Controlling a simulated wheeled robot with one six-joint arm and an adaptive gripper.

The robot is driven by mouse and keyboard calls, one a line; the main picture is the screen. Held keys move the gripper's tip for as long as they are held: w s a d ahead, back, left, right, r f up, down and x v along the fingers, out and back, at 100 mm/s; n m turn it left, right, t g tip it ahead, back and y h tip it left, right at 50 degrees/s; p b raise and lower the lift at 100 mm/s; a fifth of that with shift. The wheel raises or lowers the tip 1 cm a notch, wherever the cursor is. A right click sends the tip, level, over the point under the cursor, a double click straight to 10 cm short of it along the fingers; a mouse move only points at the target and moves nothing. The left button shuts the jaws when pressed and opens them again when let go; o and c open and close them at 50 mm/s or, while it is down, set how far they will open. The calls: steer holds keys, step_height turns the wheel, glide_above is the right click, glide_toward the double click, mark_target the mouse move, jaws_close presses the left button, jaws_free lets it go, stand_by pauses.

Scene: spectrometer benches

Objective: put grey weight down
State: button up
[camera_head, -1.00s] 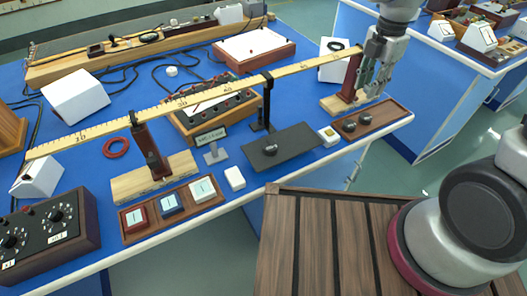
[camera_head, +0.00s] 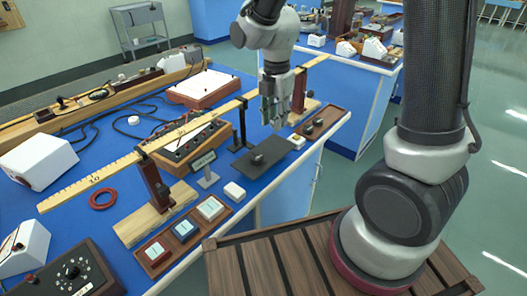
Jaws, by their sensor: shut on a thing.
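My gripper (camera_head: 276,118) points down above the blue bench, near the dark grey mat (camera_head: 280,148) and the right end of the long ruler. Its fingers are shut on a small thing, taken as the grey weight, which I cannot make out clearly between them. One dark grey weight (camera_head: 257,159) sits on the mat, below and left of the fingers. Two more dark weights, one of them here (camera_head: 308,128), sit in the brown wooden tray (camera_head: 332,121) right of the gripper.
The ruler (camera_head: 130,162) spans wooden stands and a black middle post (camera_head: 241,122), close to my gripper's left. A small sign (camera_head: 204,163), a white block (camera_head: 234,190) and a tray of coloured blocks (camera_head: 183,232) stand left of the mat. Part of the mat is bare.

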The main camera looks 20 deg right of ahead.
mark_target(274, 148)
step_height(274, 148, down, 8)
steer(key=shift+r, duration=0.1)
steer(key=shift+f, duration=0.2)
steer(key=o, duration=1.1)
steer(key=shift+c, duration=0.2)
step_height(274, 148, up, 12)
steer(key=shift+d+r, duration=0.1)
steer(key=shift+r, duration=0.15)
steer(key=s+d+r+m+t, duration=0.2)
steer(key=s+d+r+m, duration=0.4)
steer(key=m, duration=0.6)
steer(key=s+d+r+m+t, duration=0.2)
steer(key=s+d+r+m, duration=0.4)
steer(key=s+d+m, duration=0.3)
steer(key=s+m, duration=0.3)
steer(key=shift+d+r+m, duration=0.2)
steer(key=shift+d+m, duration=0.2)
